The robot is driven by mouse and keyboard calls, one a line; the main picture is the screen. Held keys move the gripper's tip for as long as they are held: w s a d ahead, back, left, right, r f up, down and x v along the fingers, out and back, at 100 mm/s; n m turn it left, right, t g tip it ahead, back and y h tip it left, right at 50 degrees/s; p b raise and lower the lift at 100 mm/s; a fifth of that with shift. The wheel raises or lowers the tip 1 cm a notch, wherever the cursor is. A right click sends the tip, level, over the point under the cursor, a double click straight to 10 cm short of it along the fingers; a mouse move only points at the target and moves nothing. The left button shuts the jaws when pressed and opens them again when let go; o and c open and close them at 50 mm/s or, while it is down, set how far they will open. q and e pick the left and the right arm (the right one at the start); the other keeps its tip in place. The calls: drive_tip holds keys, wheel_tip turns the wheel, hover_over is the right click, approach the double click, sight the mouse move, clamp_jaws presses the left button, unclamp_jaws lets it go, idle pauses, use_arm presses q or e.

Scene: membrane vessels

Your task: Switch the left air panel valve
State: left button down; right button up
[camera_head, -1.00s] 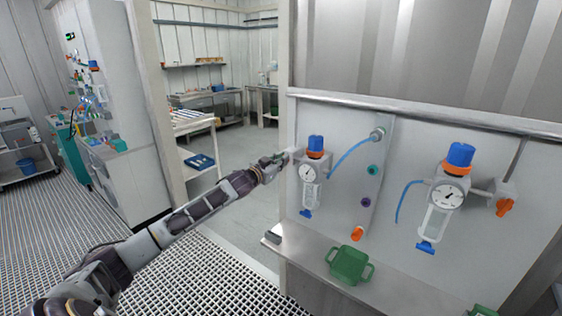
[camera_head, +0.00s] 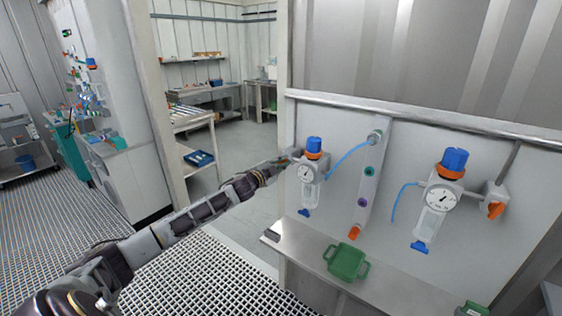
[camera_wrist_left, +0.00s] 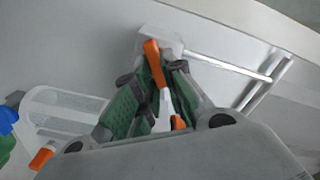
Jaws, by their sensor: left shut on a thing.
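The left air panel valve shows in the left wrist view as a pale block (camera_wrist_left: 164,38) with an orange lever (camera_wrist_left: 153,52). My left gripper (camera_wrist_left: 166,78) has its green-padded fingers closed around the lever, one on each side. The fingers hide part of the lever, and another orange bit shows lower between them. In the head view my left gripper (camera_head: 285,162) is at the left side of the left regulator, which has a blue knob (camera_head: 314,145) and a round gauge (camera_head: 306,173). There the gripper largely hides the valve. My right gripper is not in view.
A second regulator (camera_head: 441,200) with its own orange-handled valve (camera_head: 495,208) is on the right of the panel. A blue hose (camera_head: 348,158) runs from the left regulator to a strip of ports.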

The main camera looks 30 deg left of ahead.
use_arm(q)
drive_tip(key=m, duration=0.6)
drive_tip(key=shift+d+f+m+p, duration=0.15)
drive_tip(key=shift+f+m+p, duration=0.15)
drive_tip(key=shift+f+p, duration=0.1)
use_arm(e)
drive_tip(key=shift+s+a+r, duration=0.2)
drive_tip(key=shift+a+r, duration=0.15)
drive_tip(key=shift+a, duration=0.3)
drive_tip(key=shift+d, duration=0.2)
use_arm(q)
drive_tip(key=c, duration=1.5)
unclamp_jaws()
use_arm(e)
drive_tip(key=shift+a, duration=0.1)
